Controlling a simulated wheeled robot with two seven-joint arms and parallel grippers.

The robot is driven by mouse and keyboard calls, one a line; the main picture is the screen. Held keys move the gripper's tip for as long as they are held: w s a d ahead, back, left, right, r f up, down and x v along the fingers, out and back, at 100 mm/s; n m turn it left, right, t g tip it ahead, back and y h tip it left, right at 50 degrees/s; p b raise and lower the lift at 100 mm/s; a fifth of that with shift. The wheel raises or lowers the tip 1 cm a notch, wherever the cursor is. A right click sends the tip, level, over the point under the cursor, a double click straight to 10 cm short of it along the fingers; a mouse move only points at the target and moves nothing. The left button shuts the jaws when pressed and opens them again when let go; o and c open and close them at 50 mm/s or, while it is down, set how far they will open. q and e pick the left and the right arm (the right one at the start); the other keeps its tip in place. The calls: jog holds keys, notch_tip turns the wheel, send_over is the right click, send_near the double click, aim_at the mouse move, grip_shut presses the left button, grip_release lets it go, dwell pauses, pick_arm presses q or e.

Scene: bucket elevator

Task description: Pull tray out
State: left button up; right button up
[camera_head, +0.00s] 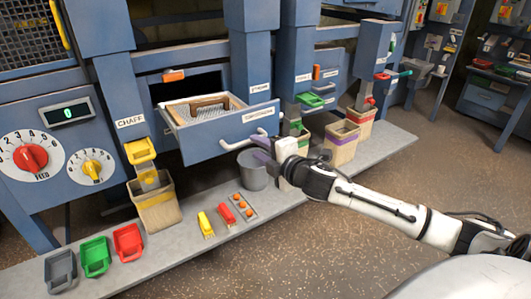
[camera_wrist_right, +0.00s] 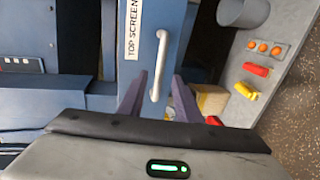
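The blue tray (camera_head: 205,140) sticks out of its slot in the machine, with a wood-framed screen (camera_head: 200,106) inside. Its front has a white bar handle (camera_head: 243,141) and a label. My right gripper (camera_head: 260,150) is at the right end of the handle, in front of the tray. In the right wrist view the handle (camera_wrist_right: 160,65) appears between the two purple fingers of the gripper (camera_wrist_right: 158,80), which stand apart with gaps on both sides. Contact with the handle cannot be seen. My left gripper is not in view.
A grey bucket (camera_head: 255,170) stands on the ledge below the tray. Yellow and red scoops (camera_head: 206,224) and a small plate with orange knobs (camera_head: 242,206) lie in front. Bins (camera_head: 155,205) stand under the chutes. The brown floor (camera_head: 400,190) at the right is clear.

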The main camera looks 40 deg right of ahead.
jog(key=shift+v, duration=1.8)
jog(key=s+a+f+m+g+y, duration=0.1)
jog(key=s+a+f+m+g, duration=0.15)
jog(key=s+a+f, duration=0.55)
jog(key=s+a+f+m+g+y, duration=0.1)
jog(key=s+a+f+m+g, duration=0.2)
jog(key=f, duration=0.9)
jog(key=s+a+f+m+y, duration=0.1)
jog(key=s+a+f+m, duration=0.3)
jog(key=s, duration=0.4)
jog(key=s+a+f+m+g+y, duration=0.1)
jog(key=s+a+f+m, duration=0.4)
jog(key=s+a, duration=0.3)
jog(key=shift+s+a+f, duration=0.25)
jog(key=shift+a+f, duration=0.5)
jog(key=shift+f, duration=0.15)
